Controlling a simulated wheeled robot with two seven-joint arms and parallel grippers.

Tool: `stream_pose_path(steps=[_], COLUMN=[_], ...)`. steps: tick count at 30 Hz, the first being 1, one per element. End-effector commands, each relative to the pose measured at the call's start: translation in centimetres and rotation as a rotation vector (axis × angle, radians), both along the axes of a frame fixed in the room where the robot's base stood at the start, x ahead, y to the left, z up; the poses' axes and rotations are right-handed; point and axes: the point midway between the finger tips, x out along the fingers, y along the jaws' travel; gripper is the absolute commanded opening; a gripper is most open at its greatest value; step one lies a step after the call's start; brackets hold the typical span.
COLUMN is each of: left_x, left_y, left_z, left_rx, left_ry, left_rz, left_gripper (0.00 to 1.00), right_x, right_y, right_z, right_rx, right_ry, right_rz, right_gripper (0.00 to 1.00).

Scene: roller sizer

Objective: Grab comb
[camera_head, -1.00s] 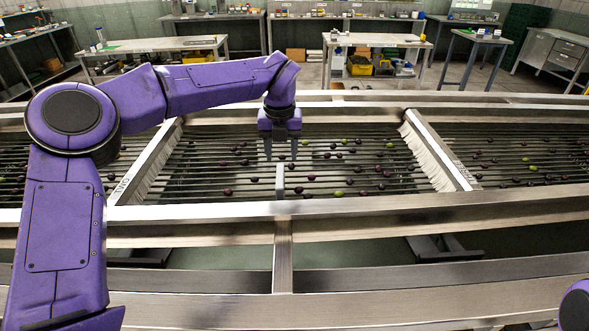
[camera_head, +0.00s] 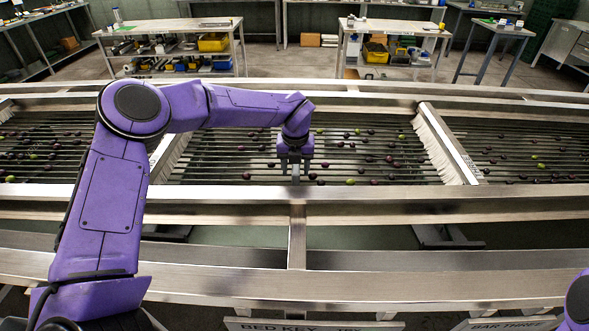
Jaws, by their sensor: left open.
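My left gripper (camera_head: 295,168) is open, pointing down over the middle section of the roller bed (camera_head: 215,150). A small grey upright piece (camera_head: 295,174) shows between its fingertips, at the front of the rollers. It may be the comb, but it is too small to tell, and I cannot tell whether the fingers touch it. My right gripper is out of view; only a purple part of my right arm shows at the lower right edge.
Dark and green olives (camera_head: 350,181) lie scattered on the rollers. A slanted divider with white bristles (camera_head: 440,145) stands right of the gripper, and another is partly behind my left arm. A metal front rail (camera_head: 400,207) runs across. Workbenches (camera_head: 170,27) stand behind.

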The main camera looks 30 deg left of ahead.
Motion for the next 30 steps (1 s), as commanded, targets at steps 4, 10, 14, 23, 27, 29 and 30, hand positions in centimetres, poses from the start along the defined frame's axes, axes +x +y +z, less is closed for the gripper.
stream_pose_path(steps=[4,10,14,23,27,29,30], left_x=[-0.03,-0.06,-0.04,-0.04,-0.04,-0.03,-0.03], left_y=[0.02,0.05,0.02,0.04,0.06,0.06,0.06], left_z=[-0.25,-0.54,-0.52,-0.5,-0.47,-0.45,-0.45], left_rx=[0.0,0.0,0.0,0.0,0.0,0.0,0.0], left_ry=[0.001,0.002,0.001,0.001,0.0,0.0,0.0], left_rz=[0.0,0.001,0.0,0.0,0.001,0.001,0.001], left_gripper=[0.53,0.53,0.53,0.01,0.0,0.0,0.0], right_x=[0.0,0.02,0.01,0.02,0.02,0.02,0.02], right_y=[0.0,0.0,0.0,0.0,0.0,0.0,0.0], right_z=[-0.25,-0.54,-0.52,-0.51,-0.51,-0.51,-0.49], right_rx=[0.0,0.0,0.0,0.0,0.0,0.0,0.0], right_ry=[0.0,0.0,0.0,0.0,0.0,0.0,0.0], right_rz=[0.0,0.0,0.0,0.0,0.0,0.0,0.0], right_gripper=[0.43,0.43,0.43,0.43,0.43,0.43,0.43])
